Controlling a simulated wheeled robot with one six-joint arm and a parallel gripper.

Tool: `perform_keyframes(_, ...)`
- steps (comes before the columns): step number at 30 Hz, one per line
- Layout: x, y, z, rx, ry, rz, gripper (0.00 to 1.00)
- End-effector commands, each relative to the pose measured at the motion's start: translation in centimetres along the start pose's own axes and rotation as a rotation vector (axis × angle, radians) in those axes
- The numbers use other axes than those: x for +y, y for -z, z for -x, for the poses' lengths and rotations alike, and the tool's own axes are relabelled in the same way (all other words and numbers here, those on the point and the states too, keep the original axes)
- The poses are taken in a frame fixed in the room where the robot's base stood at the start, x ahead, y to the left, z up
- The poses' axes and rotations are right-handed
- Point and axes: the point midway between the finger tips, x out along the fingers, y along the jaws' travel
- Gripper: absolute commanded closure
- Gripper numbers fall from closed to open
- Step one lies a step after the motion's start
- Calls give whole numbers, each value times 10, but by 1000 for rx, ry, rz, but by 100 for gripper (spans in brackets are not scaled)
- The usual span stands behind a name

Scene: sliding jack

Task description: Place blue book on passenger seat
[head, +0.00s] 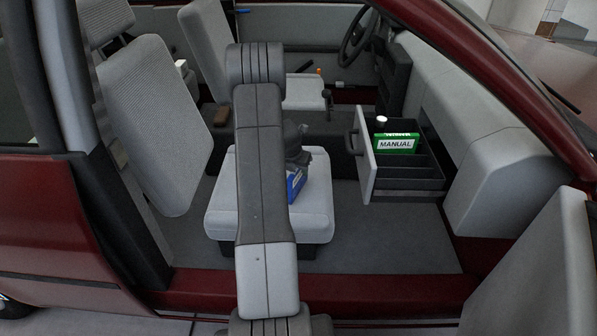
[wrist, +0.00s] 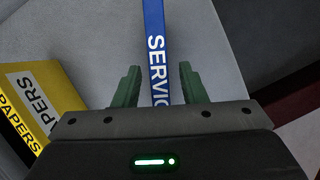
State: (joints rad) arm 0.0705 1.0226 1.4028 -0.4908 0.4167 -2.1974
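The blue book (wrist: 155,45), with white "SERVIC" lettering on its spine, lies between my gripper's green fingers in the wrist view. My gripper (wrist: 160,78) is open, with a gap on each side of the book. In the head view a part of the blue book (head: 296,184) shows at the passenger seat (head: 312,215), beside my arm and below my wrist. The book appears to stand on edge on the grey seat cushion. My arm hides much of the cushion and my fingers in the head view.
A yellow item marked "PAPERS" (wrist: 40,95) is left of my gripper in the wrist view. The open glove box drawer (head: 367,165) holds a green manual (head: 396,143). The seat backrest (head: 150,115) stands left, and the red door sill (head: 390,293) runs in front.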

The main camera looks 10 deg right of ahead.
Motion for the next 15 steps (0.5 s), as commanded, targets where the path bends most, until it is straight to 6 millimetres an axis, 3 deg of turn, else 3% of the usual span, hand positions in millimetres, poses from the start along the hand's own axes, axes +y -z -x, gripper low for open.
perform_keyframes(7, 1, -1, 57, -3, -2, 2, 62)
perform_keyframes(15, 0, 0, 91, -1, 0, 1, 62)
